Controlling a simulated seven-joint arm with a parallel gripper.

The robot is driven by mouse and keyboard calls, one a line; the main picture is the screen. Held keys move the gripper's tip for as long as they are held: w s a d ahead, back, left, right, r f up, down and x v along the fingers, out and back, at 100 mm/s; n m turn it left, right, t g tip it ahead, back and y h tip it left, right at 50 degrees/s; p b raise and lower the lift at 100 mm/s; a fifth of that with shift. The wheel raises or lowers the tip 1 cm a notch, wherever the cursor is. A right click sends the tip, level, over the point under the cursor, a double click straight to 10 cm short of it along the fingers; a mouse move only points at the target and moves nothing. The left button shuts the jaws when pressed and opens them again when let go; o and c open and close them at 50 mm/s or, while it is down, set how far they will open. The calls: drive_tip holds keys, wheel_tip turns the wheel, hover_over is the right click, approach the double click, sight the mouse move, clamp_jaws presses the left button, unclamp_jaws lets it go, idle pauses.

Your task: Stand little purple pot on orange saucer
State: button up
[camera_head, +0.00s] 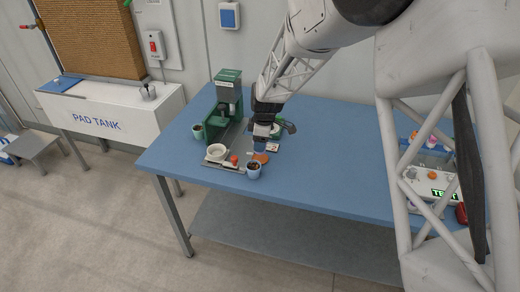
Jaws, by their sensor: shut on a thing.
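My gripper (261,142) points down over the front part of the blue table, beside the green machine. It is shut on a small purplish thing (260,150), which I take to be the little purple pot; the fingers hide most of it. The orange saucer (262,158) shows directly below the held pot, close to the table's front edge. The pot looks upright and over the saucer. At this size I cannot tell whether its base touches the saucer or hangs just above it.
A pale blue pot with dark filling (254,172) stands just in front of the saucer. A white bowl (216,153) and a small orange item (234,160) are to the left. A green machine (227,100) stands behind.

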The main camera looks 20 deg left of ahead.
drive_tip(key=shift+f, duration=1.85)
drive_tip(key=shift+f, duration=0.1)
drive_tip(key=o, duration=1)
drive_tip(key=shift+c, duration=0.2)
wheel_tip(320, 180, up, 12)
drive_tip(key=d, duration=0.1)
drive_tip(key=shift+w+d, duration=0.15)
drive_tip(key=shift+d, duration=0.1)
